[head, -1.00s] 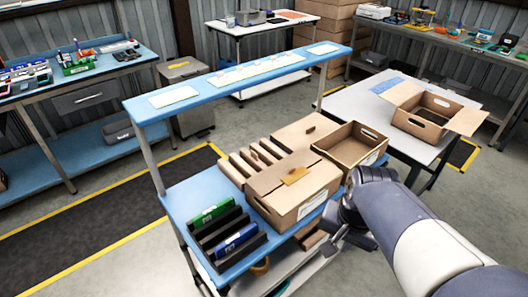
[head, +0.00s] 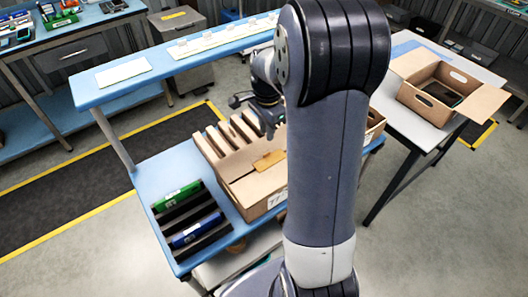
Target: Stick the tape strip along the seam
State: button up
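A closed brown carton (head: 262,183) stands on the blue bench, its lid seam running across the top. A short orange-tan strip (head: 269,160) lies on its lid at the seam, near the right part that my arm covers. I cannot tell whether it is stuck down. My gripper (head: 254,112) is above the far part of the carton and the upright dividers, seemingly apart from the strip. Its fingers are small and dark, and I cannot tell whether they are open or shut. My arm hides the right side of the carton and most of the open box beside it.
A raised blue shelf (head: 160,66) with pale labels crosses behind the bench. A black rack (head: 188,222) with green and blue items stands at the left. Upright brown dividers (head: 222,142) stand behind the carton. An open carton (head: 432,101) sits on a grey table at right.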

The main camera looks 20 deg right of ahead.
aim_at(267, 153)
notch_tip(267, 153, down, 9)
jog(key=b, duration=0.6)
jog(key=shift+r, duration=0.1)
grip_shut()
jog(key=shift+r, duration=0.1)
dwell(0.4)
jog(key=shift+r+p, duration=2.8)
jog(key=shift+r, duration=0.65)
